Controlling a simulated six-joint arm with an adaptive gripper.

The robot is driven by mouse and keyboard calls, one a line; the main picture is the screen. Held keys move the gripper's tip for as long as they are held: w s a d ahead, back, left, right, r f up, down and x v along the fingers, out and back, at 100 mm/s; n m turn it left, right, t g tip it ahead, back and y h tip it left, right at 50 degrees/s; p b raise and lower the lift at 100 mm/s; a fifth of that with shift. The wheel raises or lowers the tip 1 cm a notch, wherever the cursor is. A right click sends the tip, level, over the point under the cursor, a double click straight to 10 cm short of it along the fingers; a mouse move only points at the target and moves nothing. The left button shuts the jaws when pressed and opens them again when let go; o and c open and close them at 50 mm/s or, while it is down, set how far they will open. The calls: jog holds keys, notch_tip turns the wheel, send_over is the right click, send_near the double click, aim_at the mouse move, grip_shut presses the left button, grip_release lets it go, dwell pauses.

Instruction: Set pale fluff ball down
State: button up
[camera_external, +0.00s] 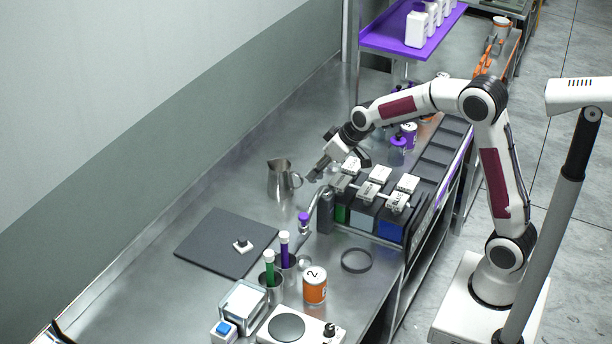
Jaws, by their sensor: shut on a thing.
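My gripper (317,174) points down and to the left above the metal bench, just left of the block of dye compartments. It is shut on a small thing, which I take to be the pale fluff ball. The ball itself is hidden by the fingers or too small to make out. I see no clear pale fluff ball lying elsewhere. Whether the held thing touches anything cannot be told from this view.
A metal pitcher (281,178) stands just left of my gripper. The dark mat (212,240) bears a small white item with a black top (242,244). Dye compartments (362,217) with white-labelled clips stand to the right. An orange can (315,286) and capped tubes (284,250) stand in front.

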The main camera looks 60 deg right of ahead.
jog(key=shift+a, duration=0.15)
jog(key=shift+w+a+f, duration=0.1)
jog(key=shift+w+a, duration=0.25)
jog(key=shift+a, duration=0.2)
jog(key=w+a+f+m, duration=0.1)
jog(key=w+a+f, duration=0.1)
jog(key=a, duration=1.1)
jog(key=w+a+f+m+h, duration=0.1)
jog(key=a+f+m, duration=0.1)
jog(key=a, duration=1.1)
jog(key=w+a+f+m+h, duration=0.1)
jog(key=w+a+f, duration=0.1)
jog(key=a, duration=1.1)
jog(key=shift+w+a, duration=0.15)
jog(key=shift+w, duration=0.15)
jog(key=shift+f, duration=0.1)
jog(key=shift+f, duration=2.35)
jog(key=shift+f, duration=0.6)
jog(key=shift+c, duration=0.2)
